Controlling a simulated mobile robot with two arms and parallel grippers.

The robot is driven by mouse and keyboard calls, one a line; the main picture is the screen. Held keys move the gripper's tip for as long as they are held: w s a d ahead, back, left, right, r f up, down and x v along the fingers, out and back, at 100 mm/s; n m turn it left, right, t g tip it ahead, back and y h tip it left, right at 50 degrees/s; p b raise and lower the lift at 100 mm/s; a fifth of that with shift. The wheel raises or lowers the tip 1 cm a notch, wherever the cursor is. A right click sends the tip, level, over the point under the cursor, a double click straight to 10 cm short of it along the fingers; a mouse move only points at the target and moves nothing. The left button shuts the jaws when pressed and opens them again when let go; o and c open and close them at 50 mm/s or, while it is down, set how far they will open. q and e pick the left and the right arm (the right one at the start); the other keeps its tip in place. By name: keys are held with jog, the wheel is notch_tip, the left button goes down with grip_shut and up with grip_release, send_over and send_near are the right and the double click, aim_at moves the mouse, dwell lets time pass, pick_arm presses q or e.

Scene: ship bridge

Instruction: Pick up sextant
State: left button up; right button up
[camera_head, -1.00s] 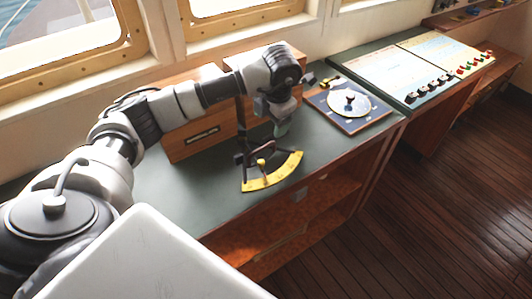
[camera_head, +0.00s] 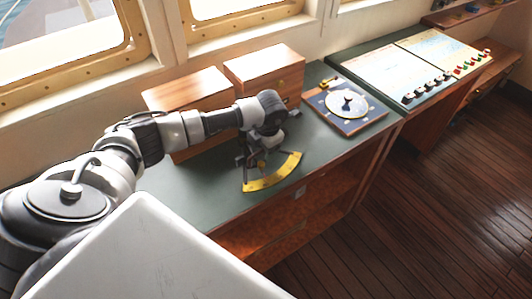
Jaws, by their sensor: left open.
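The sextant (camera_head: 272,181) lies on the green tabletop, its yellow curved arc towards the front edge. Its dark frame is partly hidden behind my left wrist and gripper. My left gripper (camera_head: 257,160) is open, pointing down over the back part of the sextant. The fingers are small and dark here, and I cannot tell whether they touch the frame. My right gripper does not show.
Two wooden boxes (camera_head: 187,92) (camera_head: 264,66) stand behind my left arm, against the window wall. A blue instrument board with a white dial (camera_head: 346,103) lies to the right. Farther right is a console with a chart and knobs (camera_head: 440,62). Green tabletop (camera_head: 205,193) is free left of the sextant.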

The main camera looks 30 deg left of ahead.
pick_arm(q)
grip_shut()
jog(key=shift+w+r, duration=0.1)
jog(key=shift+r, duration=0.05)
jog(key=shift+r, duration=0.1)
dwell(0.3)
